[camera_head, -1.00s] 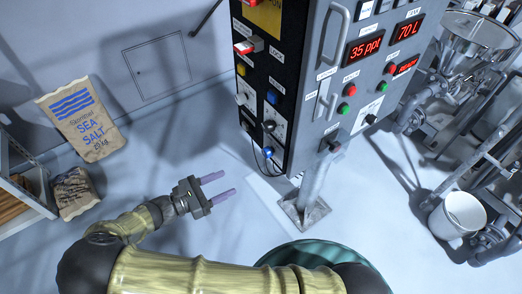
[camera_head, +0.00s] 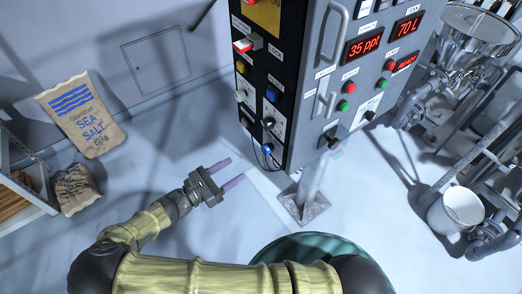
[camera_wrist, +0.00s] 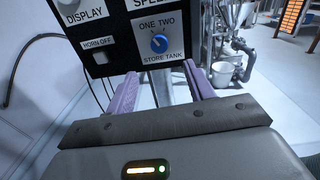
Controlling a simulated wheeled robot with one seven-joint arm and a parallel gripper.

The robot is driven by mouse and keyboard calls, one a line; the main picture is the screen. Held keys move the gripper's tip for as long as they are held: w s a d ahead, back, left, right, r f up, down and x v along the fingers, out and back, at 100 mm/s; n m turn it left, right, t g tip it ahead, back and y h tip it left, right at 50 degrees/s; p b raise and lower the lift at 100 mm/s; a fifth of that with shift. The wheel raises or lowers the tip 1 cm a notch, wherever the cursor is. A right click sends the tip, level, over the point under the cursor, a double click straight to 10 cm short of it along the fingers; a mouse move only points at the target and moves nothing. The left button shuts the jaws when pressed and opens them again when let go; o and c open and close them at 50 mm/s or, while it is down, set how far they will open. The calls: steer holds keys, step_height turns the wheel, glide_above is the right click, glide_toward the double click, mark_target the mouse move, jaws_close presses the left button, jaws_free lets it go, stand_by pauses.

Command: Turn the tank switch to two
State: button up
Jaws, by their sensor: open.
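The tank switch is a blue knob (camera_wrist: 159,43) on a white plate marked ONE, TWO and STORE TANK in the wrist view. Its pointer is too small to read surely. In the head view the blue knob (camera_head: 267,149) sits low on the black side of the control cabinet (camera_head: 300,100). My gripper (camera_head: 233,170) is open and empty, left of and below the cabinet's lower corner, apart from it. In the wrist view the two purple fingers of my gripper (camera_wrist: 161,76) stand either side of the space below the knob, touching nothing.
Near the knob are a HORN OFF button (camera_wrist: 99,57) and a DISPLAY knob (camera_wrist: 70,8). Cables hang under the cabinet. A post (camera_head: 312,185) carries it. Salt sacks (camera_head: 85,115) stand left, a white bucket (camera_head: 462,208) right. The floor around my gripper is clear.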

mark_target(264, 151)
steer(key=p+x, duration=0.2)
steer(key=x, duration=0.9)
steer(key=shift+w+d, duration=0.2)
steer(key=shift+w, duration=0.05)
steer(key=c, duration=1)
